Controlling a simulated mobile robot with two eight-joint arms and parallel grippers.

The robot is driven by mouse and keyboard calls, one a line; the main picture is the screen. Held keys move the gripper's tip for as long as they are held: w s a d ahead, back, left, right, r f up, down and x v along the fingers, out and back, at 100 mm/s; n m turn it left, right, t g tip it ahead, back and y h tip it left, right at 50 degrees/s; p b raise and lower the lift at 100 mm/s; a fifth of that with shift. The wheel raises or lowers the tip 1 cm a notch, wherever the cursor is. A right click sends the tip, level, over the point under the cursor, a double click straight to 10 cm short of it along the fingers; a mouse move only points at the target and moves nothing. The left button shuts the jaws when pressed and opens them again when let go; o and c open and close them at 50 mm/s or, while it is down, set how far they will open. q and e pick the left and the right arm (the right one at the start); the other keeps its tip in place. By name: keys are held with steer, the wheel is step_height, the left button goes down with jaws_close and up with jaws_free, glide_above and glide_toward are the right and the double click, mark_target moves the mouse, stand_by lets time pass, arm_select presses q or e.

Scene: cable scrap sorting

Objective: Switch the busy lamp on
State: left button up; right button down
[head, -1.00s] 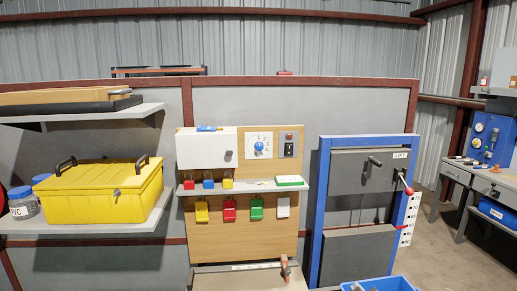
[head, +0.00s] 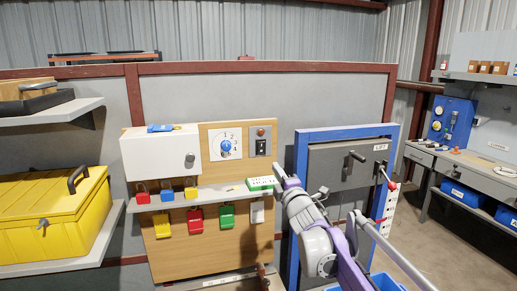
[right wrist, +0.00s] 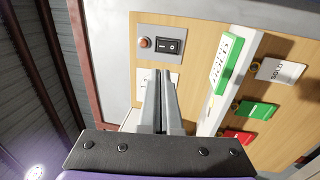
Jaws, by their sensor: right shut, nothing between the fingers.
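The busy lamp is a small dull red dome (head: 261,132) at the top of a grey plate on the wooden panel. A black rocker switch (head: 261,147) sits below it on the same plate. In the right wrist view the lamp (right wrist: 145,43) and the rocker (right wrist: 169,46) lie side by side, beyond the fingertips. My right gripper (head: 279,171) is shut and empty, in front of the panel, lower than the switch and to its right. Its fingers (right wrist: 161,72) point toward the panel and look apart from the switch. My left gripper is out of view.
A numbered dial with a blue knob (head: 226,146) is left of the switch. Below, a shelf (head: 215,193) bears padlocks and a green-and-white block (head: 262,183) near my gripper. A white cabinet (head: 158,155) stands left; a blue-framed door (head: 300,165) stands right.

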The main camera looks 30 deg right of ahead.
mark_target(261, 144)
steer(key=p+x, duration=0.2)
steer(key=x, duration=1.1)
steer(key=shift+w+d+r+p, duration=0.1)
steer(key=shift+w+r+p, duration=0.05)
steer(key=shift+w+p, duration=0.15)
steer(key=shift+w+d, duration=0.1)
steer(key=shift+w, duration=0.2)
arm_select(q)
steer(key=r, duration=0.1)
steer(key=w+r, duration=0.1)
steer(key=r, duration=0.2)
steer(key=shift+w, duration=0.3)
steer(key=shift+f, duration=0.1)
arm_select(e)
steer(key=shift+w, duration=0.1)
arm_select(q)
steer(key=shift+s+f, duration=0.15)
